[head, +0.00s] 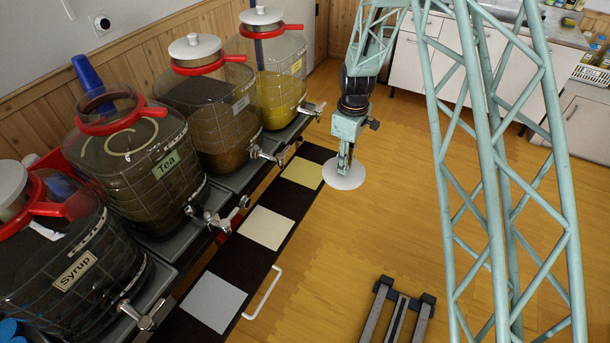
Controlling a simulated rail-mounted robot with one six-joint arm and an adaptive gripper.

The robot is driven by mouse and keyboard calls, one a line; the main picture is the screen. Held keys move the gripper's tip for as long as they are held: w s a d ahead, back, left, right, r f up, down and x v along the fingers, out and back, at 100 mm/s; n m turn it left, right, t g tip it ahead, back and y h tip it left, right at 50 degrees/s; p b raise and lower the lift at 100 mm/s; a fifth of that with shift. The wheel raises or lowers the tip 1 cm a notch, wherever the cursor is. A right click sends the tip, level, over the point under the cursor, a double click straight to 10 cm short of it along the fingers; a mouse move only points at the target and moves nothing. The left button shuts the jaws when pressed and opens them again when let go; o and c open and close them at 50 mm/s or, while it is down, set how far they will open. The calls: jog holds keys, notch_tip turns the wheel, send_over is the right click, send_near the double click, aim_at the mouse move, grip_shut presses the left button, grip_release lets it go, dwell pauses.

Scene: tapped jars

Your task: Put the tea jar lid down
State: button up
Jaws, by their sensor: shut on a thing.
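My gripper (344,166) points down and is shut on the tea jar lid, a white disc (343,176). The lid hangs in the air, apart from the jars, to the right of the pale yellow square (303,172) in the picture. The gripper covers the lid's middle. The tea jar (160,185), with a green "Tea" label, stands in the row at left. Its top is open inside a red collar (121,119).
The syrup jar (75,262) and two more jars (208,110), (275,75) have white lids on. Taps stick out toward the dark board (280,193), which bears pale squares (266,228), (214,301). A white handle (265,294) is at its edge. Wooden floor is open at right.

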jog(key=a+f+n+b, duration=0.1)
jog(key=a+f+n, duration=0.3)
jog(key=a+f, duration=0.3)
jog(key=shift+s+a+f+n, duration=0.3)
jog(key=shift+s+f, duration=0.15)
jog(key=shift+f, duration=0.4)
jog(key=shift+w, duration=0.1)
jog(key=b, duration=0.3)
send_over(305, 172)
jog(key=shift+f, duration=0.75)
jog(key=shift+f, duration=1.75)
jog(key=shift+f+b, duration=0.1)
jog(key=shift+b, duration=0.2)
jog(key=o, duration=0.9)
jog(key=shift+c, duration=0.2)
